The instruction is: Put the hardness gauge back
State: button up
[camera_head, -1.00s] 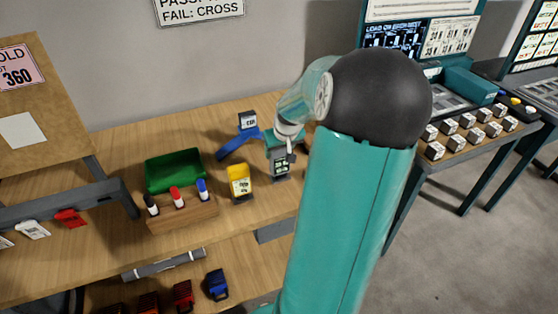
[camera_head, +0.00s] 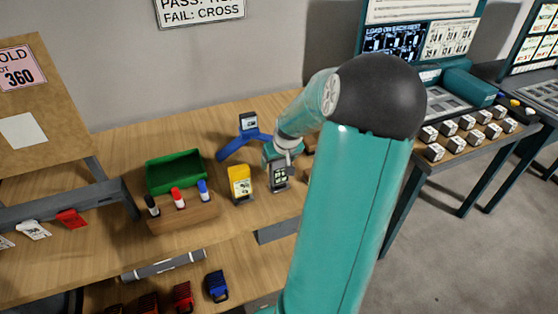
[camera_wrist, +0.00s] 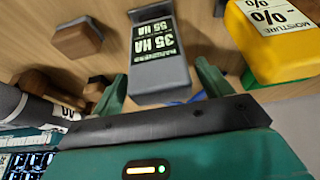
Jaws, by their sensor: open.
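The hardness gauge, a grey box with a dark display reading "35 HA" (camera_wrist: 155,50), is upright at the bench in the head view (camera_head: 279,180), right of the yellow meter. My gripper (camera_wrist: 160,82) is open, with one green finger on each side of the gauge's body in the wrist view. I cannot tell whether the fingers touch it. In the head view the fingers are mostly hidden by the wrist and gauge. Whether the gauge's base rests fully on the bench is hard to tell.
A yellow moisture meter (camera_head: 240,181) stands close left of the gauge. A curved blue item (camera_head: 240,145) with a small display lies behind. A green bin (camera_head: 173,172) and a wooden marker block (camera_head: 183,213) are further left. A brown block (camera_wrist: 77,38) shows in the wrist view.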

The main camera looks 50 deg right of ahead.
jog(key=v, duration=1.2)
jog(key=shift+r, duration=0.15)
